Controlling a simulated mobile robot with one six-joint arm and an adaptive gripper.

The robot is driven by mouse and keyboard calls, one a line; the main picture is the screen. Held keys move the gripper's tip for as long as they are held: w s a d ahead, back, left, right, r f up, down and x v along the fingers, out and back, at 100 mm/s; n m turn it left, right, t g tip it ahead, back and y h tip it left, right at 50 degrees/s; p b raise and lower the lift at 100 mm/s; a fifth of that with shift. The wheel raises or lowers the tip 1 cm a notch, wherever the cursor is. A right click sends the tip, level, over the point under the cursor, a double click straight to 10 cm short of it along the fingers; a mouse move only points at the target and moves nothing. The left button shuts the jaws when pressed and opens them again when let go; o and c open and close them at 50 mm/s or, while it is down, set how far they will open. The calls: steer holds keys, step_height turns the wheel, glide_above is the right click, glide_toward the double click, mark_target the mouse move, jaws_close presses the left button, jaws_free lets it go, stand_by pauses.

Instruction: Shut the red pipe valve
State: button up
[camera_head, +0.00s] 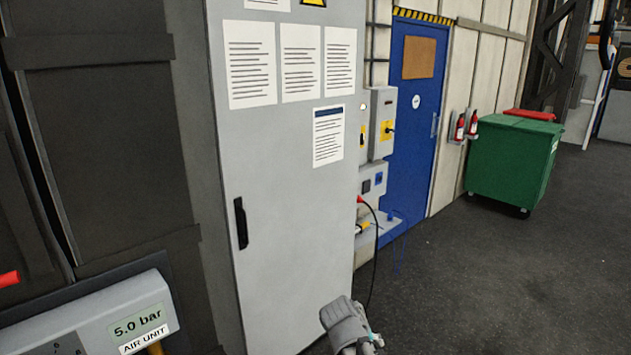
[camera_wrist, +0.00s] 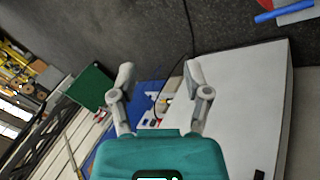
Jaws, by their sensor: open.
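A short red bar (camera_head: 8,279) shows at the left edge of the head view, cut off by the frame. It may be the red valve's handle, but I cannot tell, and no pipe shows with it. My gripper (camera_wrist: 160,75) is open and empty in the wrist view, its two grey fingers spread apart above a teal body. It is tilted relative to the room and touches nothing that I can see. In the head view a grey part of my arm shows at the bottom, in front of the grey cabinet.
A tall grey cabinet (camera_head: 285,200) fills the middle. A grey air unit (camera_head: 95,318) reading 5.0 bar stands at lower left. Switch boxes (camera_head: 382,125), a blue door (camera_head: 412,110) and a green bin (camera_head: 512,160) stand farther back. The dark floor (camera_head: 500,270) at right is clear.

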steer(key=s+d+f+m+g+y+b, duration=0.1)
steer(key=s+d+f+g+y+b, duration=0.1)
steer(key=s+f+y, duration=0.3)
steer(key=shift+s+d+f+g+y, duration=0.15)
steer(key=shift+d+f+g+y, duration=0.15)
steer(key=shift+d+g, duration=0.4)
stand_by(0.5)
